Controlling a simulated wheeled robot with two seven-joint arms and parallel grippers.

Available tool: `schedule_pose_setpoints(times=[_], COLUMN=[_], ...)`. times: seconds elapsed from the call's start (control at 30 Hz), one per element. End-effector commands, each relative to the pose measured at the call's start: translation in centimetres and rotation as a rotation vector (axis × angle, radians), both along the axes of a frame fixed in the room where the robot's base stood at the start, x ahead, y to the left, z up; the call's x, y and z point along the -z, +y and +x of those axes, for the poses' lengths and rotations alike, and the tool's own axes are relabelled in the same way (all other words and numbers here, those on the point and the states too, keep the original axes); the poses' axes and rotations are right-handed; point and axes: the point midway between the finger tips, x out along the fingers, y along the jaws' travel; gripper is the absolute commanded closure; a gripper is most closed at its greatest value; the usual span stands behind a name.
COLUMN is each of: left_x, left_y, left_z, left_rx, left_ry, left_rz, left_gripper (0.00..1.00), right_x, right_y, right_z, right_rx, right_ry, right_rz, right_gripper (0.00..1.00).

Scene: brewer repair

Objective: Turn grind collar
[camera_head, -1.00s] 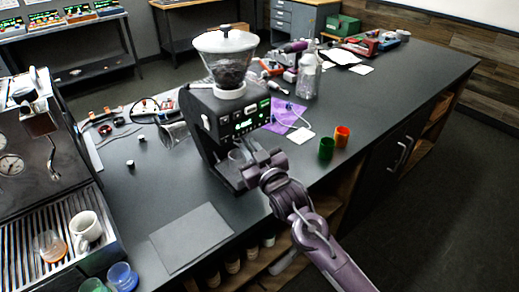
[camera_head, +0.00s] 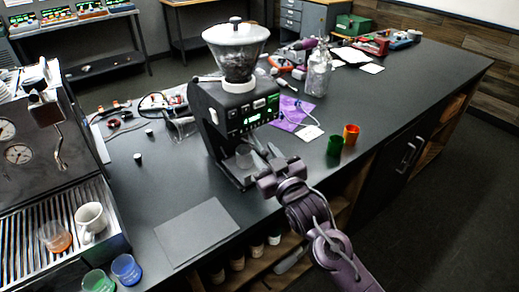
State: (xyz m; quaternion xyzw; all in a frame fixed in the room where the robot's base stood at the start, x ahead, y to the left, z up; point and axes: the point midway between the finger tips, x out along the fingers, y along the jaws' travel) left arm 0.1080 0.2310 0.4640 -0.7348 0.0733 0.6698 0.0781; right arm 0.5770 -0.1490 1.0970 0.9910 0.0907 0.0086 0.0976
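The black grinder (camera_head: 216,120) stands on the dark counter with a clear hopper of dark beans (camera_head: 236,58) on top. A pale ring, seemingly the grind collar (camera_head: 238,85), sits between hopper and body. Small green displays light its front. A clear cup (camera_head: 245,158) shows below the spout, partly hidden by my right gripper. My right gripper (camera_head: 264,164) is at the grinder's lower front, well below the collar, its fingers toward the cup. I cannot tell whether they touch or hold it. My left gripper is not in view.
An espresso machine (camera_head: 45,135) with a white mug (camera_head: 90,221) stands at left. A grey mat (camera_head: 197,231) lies before the grinder. Green (camera_head: 335,146) and orange (camera_head: 351,134) cups stand right of it. A clear bottle (camera_head: 318,76) and tools are behind. The right counter is mostly clear.

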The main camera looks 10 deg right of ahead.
Motion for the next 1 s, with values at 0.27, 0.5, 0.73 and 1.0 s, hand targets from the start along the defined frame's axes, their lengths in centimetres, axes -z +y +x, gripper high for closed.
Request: schedule_pose_setpoints(times=[0.27,0.5,0.73,1.0], left_x=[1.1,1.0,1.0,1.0], left_y=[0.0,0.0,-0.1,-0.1], left_z=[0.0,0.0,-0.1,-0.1], left_rx=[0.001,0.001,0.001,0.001], left_ry=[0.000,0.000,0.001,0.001], left_rz=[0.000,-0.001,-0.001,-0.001], left_gripper=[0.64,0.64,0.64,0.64], right_x=[0.1,-0.1,-0.1,4.7], right_y=[-0.5,-0.6,-0.6,-1.2], right_z=[-3.0,-3.2,-3.2,-5.8], right_rx=[-0.001,0.000,0.000,0.039], right_ry=[-0.001,-0.001,0.000,0.260], right_rz=[-0.001,-0.001,-0.001,-0.001], right_gripper=[0.68,0.68,0.68,0.68])
